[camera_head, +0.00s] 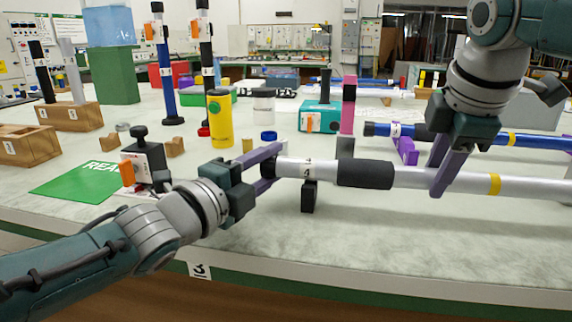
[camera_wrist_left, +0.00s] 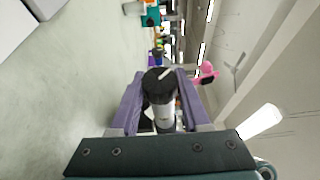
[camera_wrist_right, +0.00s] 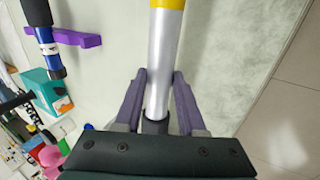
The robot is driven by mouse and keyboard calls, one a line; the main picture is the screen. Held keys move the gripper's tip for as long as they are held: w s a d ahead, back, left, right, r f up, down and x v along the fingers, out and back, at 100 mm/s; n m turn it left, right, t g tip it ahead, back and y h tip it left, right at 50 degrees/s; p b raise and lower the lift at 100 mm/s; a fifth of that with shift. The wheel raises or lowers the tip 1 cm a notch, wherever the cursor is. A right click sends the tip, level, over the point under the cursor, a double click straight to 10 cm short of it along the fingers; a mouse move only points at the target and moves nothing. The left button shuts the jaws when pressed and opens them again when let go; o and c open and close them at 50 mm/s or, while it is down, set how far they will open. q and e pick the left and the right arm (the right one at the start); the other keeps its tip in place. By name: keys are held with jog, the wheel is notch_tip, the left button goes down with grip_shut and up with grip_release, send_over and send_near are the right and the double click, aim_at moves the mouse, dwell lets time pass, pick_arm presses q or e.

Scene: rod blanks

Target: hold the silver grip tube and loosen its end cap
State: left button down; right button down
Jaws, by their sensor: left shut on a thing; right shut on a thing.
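The silver grip tube (camera_head: 415,177) lies level across the right of the head view, with a black sleeve, a yellow band and a "4" label. A black support (camera_head: 308,196) stands under its left part. Its black end cap (camera_head: 283,167) is at the left end. My left gripper (camera_head: 270,165) is shut on the cap, which also shows between its purple fingers in the left wrist view (camera_wrist_left: 157,84). My right gripper (camera_head: 442,172) is shut around the tube, right of the sleeve. The tube runs between its fingers in the right wrist view (camera_wrist_right: 165,50).
A blue tube (camera_head: 475,137) lies behind on a purple support (camera_head: 405,148). A yellow bottle (camera_head: 219,118), a teal box (camera_head: 319,117) and a pink post (camera_head: 348,105) stand behind. A black block with an orange tab (camera_head: 147,162) and a green mat (camera_head: 82,182) are at left.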

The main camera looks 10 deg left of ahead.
pick_arm(q)
jog(key=shift+w+r+g, duration=0.1)
jog(key=shift+g, duration=0.3)
jog(key=shift+d+r+n+g+y, duration=0.1)
jog(key=shift+r+n+g+y, duration=0.15)
jog(key=shift+g, duration=0.35)
jog(key=shift+d+r+n+g+y, duration=0.15)
jog(key=shift+n+g, duration=0.2)
jog(key=shift+g, duration=0.25)
jog(key=shift+d+f+n+g, duration=0.15)
jog(key=shift+f+n+g, duration=0.05)
jog(key=shift+g, duration=0.55)
jog(key=shift+d+f+n+g, duration=0.15)
jog(key=shift+f+n+g, duration=0.05)
jog(key=shift+g, duration=0.55)
jog(key=shift+a+g+y, duration=0.3)
jog(key=shift+y, duration=0.1)
jog(key=shift+f, duration=0.1)
jog(key=shift+c, duration=1.8)
grip_release()
jog(key=shift+a, duration=0.15)
jog(key=shift+a, duration=0.1)
